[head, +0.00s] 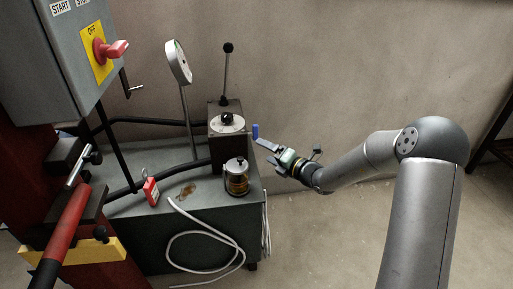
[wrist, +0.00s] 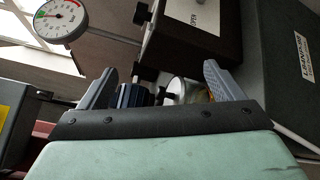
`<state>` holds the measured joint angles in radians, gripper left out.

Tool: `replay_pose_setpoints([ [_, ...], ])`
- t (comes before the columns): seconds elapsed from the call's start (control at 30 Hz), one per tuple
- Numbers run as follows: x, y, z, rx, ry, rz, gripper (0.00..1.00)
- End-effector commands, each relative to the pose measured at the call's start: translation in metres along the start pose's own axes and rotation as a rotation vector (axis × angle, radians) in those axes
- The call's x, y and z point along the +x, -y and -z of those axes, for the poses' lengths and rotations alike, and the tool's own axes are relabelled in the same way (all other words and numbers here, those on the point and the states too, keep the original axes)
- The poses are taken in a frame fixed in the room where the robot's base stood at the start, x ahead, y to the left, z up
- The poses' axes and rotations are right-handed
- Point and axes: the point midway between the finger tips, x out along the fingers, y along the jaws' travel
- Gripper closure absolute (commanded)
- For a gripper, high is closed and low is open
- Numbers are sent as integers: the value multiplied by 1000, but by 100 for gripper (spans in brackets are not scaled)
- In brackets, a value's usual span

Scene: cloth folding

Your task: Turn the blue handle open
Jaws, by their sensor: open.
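The blue handle (head: 255,131) is small and upright at the right side of a dark box (head: 227,134) on the grey cabinet. My gripper (head: 267,146) is just right of and slightly below it in the head view, pointing left. In the wrist view my gripper (wrist: 160,80) has its two grey fingers spread wide. A dark blue ribbed piece, seemingly the handle (wrist: 131,95), shows between them, close to the left finger. I cannot tell whether they touch. My gripper's palm hides the lower part of the piece.
A glass jar (head: 236,177) stands in front of the box. A dial gauge (head: 178,62) on a post and a black-knobbed lever (head: 227,75) rise behind. The grey cabinet (head: 215,212) has a white cable draped over it. Open floor lies right of the cabinet.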

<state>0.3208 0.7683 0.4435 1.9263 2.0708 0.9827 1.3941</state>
Motion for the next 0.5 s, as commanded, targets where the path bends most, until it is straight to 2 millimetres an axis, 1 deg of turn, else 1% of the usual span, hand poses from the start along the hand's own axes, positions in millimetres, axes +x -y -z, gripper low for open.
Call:
replay_pose_setpoints([
  [0.03,4,35,-7,133,80,2,13],
  [0.1,6,60,-21,280,170,-1,13],
  [0.17,6,74,-30,366,224,-5,13],
  [0.23,7,82,-35,424,259,-8,13],
  [0.37,17,86,-41,448,275,-10,13],
  [0.5,41,87,-46,447,273,-10,13],
])
